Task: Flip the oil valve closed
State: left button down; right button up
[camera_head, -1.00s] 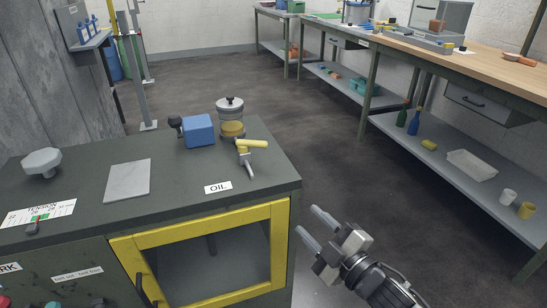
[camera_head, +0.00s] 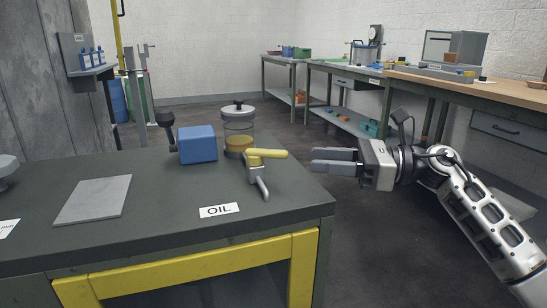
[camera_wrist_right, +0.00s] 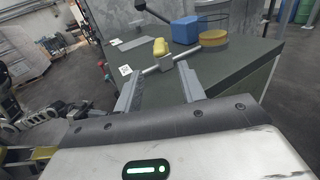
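The oil valve stands near the right end of the dark green bench top, behind the "OIL" label (camera_head: 219,210). Its yellow lever (camera_head: 268,153) lies about level and points right; a silver spout (camera_head: 261,184) slants down below it. The yellow part also shows in the right wrist view (camera_wrist_right: 160,47). The glass oil jar (camera_head: 238,128) with yellow oil stands just behind the valve. My right gripper (camera_head: 318,160) is open and empty, to the right of the lever and apart from it, its fingers pointing left. In the right wrist view the valve appears beyond the fingertips. My left gripper is not in view.
A blue block (camera_head: 198,144) and a black knob on a stalk (camera_head: 166,124) stand left of the jar. A grey plate (camera_head: 93,199) lies on the bench top. The yellow door frame (camera_head: 200,262) is on the bench front. Open floor lies right of the bench.

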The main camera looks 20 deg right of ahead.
aim_at(274, 157)
jog(key=x, duration=0.9)
jog(key=shift+w+a, duration=0.2)
jog(key=shift+a, duration=0.05)
jog(key=shift+f, duration=0.1)
jog(key=c, duration=0.8)
